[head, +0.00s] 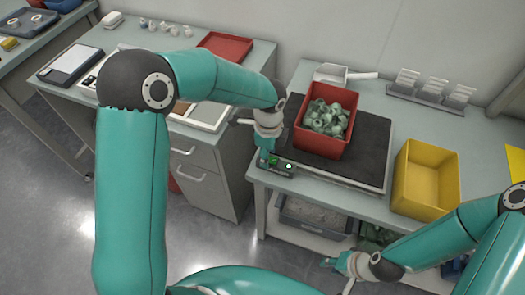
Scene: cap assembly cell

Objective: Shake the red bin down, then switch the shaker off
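The red bin (312,141) stands on the dark top plate of the shaker (372,150) and holds several pale green caps or fittings (326,117). A small control box (282,168) with a green button (273,160) and a white round spot (289,166) sits at the front left of the shaker. My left gripper (266,149) points down right over the box's left end; I cannot tell whether it touches it, and its fingers are too small to judge. My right gripper (331,263) is low in front of the bench's lower shelf, away from the bin; its finger state is unclear.
A yellow bin (425,182) stands right of the shaker. A white scoop (345,75) lies behind the red bin, and a grey rack (430,93) stands at the back. A grey bin (315,219) is on the lower shelf. The left bench holds a red tray (225,46).

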